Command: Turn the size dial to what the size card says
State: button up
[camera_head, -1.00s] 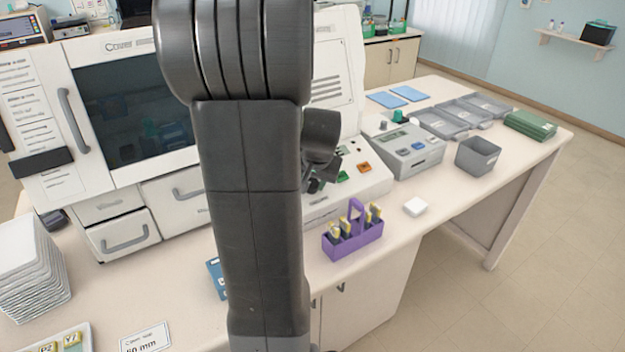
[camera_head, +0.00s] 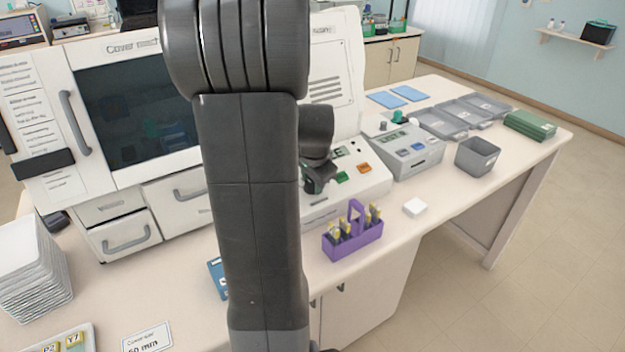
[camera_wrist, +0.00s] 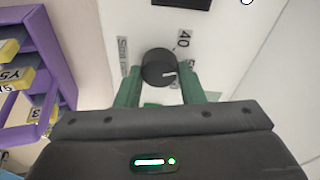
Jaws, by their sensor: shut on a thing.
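The size dial (camera_wrist: 158,66) is a dark round knob with a white mark on a white panel in the wrist view. A "40" label (camera_wrist: 183,38) is beside it, and a label that seems to read "Size" (camera_wrist: 122,50) is on the other side. My gripper (camera_wrist: 160,80) has its green fingers shut on the dial, one on each side. In the head view my gripper (camera_head: 318,180) is at the machine's front panel, and my arm hides much of it. The size card (camera_head: 148,338) lies at the bottom edge and appears to read "50 mm".
A purple carrier (camera_head: 352,242) with yellow-labelled items stands just right of my arm; it also shows in the wrist view (camera_wrist: 45,55). Green and orange buttons (camera_head: 363,168) are near my gripper.

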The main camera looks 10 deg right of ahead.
jog(key=shift+m+g, duration=0.3)
jog(key=shift+m, duration=1.6)
jog(key=o, duration=1)
jog(key=b+v, duration=0.1)
jog(key=v, duration=1.2)
jog(key=shift+r, duration=0.45)
jog(key=shift+d, duration=0.15)
